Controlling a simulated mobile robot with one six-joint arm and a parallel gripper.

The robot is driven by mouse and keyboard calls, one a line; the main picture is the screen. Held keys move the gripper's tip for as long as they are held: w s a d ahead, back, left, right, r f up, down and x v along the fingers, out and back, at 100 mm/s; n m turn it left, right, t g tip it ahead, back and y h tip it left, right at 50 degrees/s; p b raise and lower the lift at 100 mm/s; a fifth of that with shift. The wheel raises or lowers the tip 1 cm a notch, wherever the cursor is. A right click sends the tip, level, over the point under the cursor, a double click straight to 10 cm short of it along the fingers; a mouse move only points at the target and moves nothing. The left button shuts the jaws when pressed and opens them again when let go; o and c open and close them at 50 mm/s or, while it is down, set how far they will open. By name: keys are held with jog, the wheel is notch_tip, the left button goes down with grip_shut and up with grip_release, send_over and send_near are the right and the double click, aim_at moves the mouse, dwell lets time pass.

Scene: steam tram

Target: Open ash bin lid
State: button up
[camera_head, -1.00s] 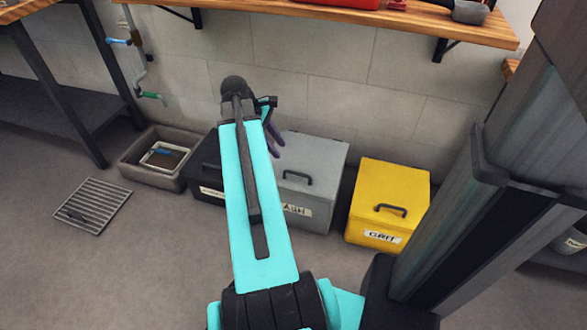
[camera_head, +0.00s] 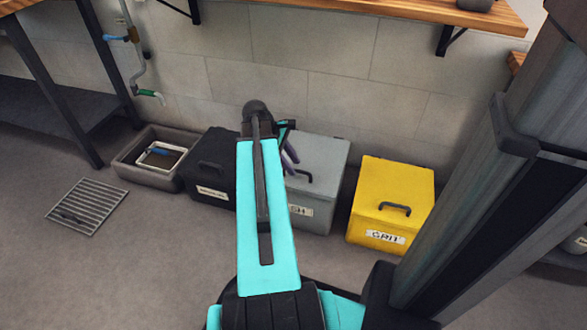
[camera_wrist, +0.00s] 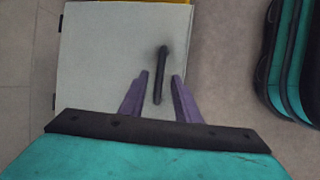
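The grey ash bin (camera_head: 319,167) stands against the wall between a black bin and a yellow bin. Its lid is shut, with a dark bar handle (camera_head: 297,174) near the front edge. In the wrist view the pale lid (camera_wrist: 105,55) fills the upper middle, and the handle (camera_wrist: 161,75) stands upright in the picture. My gripper (camera_wrist: 160,78) is open above the lid. Its two purple fingers lie on either side of the lower part of the handle in that view; I cannot tell whether they touch it. In the head view my arm hides part of the bin and label.
The black bin (camera_head: 212,160) stands close at the left, the yellow grit bin (camera_head: 392,200) at the right. A stone basin (camera_head: 130,174) and a floor grate (camera_head: 87,206) lie further left. A wooden shelf (camera_head: 420,12) overhangs the wall. Floor in front is clear.

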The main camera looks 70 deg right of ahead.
jog(key=shift+s+d+f, duration=0.15)
jog(key=shift+s+f, duration=0.1)
jog(key=shift+f, duration=0.35)
grip_shut()
jog(key=shift+d, duration=0.1)
jog(key=shift+w+r, duration=0.1)
jog(key=shift+r, duration=0.1)
